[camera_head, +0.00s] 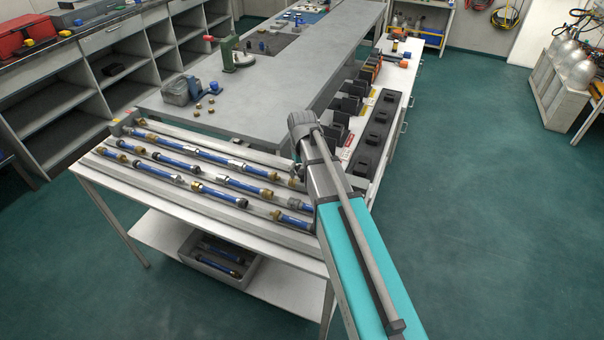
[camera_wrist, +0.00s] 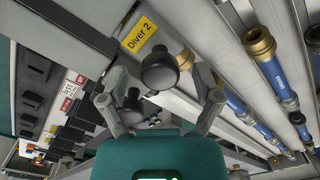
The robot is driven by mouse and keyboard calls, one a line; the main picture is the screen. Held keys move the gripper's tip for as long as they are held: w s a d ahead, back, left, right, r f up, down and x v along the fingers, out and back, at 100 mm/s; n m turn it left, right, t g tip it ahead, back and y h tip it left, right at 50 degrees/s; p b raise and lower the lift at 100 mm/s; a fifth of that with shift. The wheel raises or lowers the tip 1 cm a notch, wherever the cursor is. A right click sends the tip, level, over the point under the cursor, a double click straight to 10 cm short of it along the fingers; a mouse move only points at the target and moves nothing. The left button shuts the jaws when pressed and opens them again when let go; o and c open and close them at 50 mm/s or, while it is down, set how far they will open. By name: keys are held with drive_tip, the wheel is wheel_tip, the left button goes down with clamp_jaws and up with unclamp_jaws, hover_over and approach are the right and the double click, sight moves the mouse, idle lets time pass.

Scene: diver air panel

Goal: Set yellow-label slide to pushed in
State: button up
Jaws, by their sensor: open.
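The yellow label (camera_wrist: 139,34) reading "Diver 2" sits on a pale rail in the wrist view. Just below it is a dark round slide knob (camera_wrist: 160,70). My gripper (camera_wrist: 162,82) is open, with one finger to each side of this knob. The knob stands between the fingers; I cannot tell whether either finger touches it. How far the slide is pulled out is not clear. A second dark knob (camera_wrist: 132,105) shows lower down, partly behind the left finger. In the head view my arm hides the gripper and the knobs.
Blue hose pieces with brass ends (camera_wrist: 272,75) lie close on the right; they also fill the white rack table (camera_head: 170,200). A grey workbench (camera_head: 255,105) runs behind. Black units (camera_head: 375,130) stand on a white counter. The green floor at right is clear.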

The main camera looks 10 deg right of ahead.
clamp_jaws()
drive_tip(key=shift+w+a, duration=0.85)
drive_tip(key=shift+a, duration=0.3)
drive_tip(key=shift+w+a, duration=0.8)
drive_tip(key=shift+a, duration=0.3)
unclamp_jaws()
drive_tip(key=shift+s+d, duration=0.1)
drive_tip(key=shift+d, duration=0.05)
